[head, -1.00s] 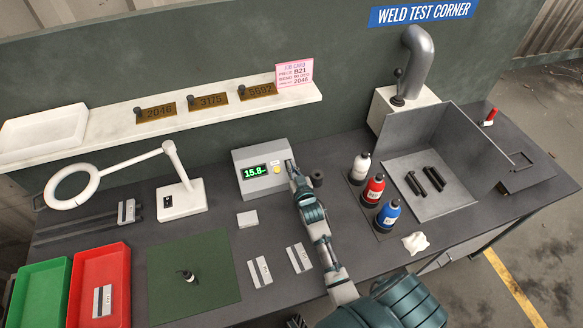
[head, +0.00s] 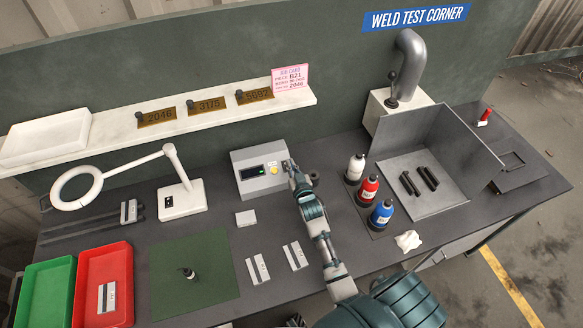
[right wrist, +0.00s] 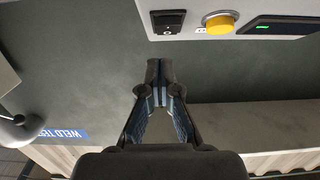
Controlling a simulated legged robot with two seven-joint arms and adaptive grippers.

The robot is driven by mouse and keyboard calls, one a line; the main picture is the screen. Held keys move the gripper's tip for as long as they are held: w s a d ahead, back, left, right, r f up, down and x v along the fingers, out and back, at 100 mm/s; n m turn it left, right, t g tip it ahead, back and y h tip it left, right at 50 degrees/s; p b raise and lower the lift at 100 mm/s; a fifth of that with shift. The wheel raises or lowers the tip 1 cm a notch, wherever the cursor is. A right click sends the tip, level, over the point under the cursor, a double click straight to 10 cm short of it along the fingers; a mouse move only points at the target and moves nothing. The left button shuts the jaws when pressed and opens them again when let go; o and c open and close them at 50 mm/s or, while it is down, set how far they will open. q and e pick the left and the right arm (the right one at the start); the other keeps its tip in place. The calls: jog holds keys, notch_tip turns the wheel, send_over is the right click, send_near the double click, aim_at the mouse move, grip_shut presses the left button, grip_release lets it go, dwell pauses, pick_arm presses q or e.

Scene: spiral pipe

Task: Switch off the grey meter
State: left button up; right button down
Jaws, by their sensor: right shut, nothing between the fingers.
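The grey meter (head: 261,172) stands at the back of the bench. Its screen (head: 252,173) is dark except for a small green mark, and a yellow button (head: 274,171) sits beside it. The right wrist view shows a black rocker switch (right wrist: 168,22) next to the yellow button (right wrist: 220,23). My right gripper (head: 289,165) is at the meter's right front, partly covering that end. In the right wrist view its closed, empty fingertips (right wrist: 159,68) appear just below the switch, with a gap in the picture; contact cannot be judged.
Several bottles (head: 368,189) stand further right, before a grey metal booth (head: 455,205). A lamp (head: 181,197) stands left. Metal plates (head: 258,269) lie in front.

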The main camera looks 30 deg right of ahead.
pick_arm(q)
jog(key=shift+s+a+r+b, duration=0.2)
jog(key=shift+s+b, duration=0.25)
pick_arm(e)
jog(key=s+a+r, duration=0.2)
jog(key=s+r, duration=0.2)
jog(key=s, duration=0.6)
jog(key=shift+a, duration=0.3)
jog(key=shift+a, duration=0.1)
pick_arm(q)
jog(key=shift+a, duration=0.1)
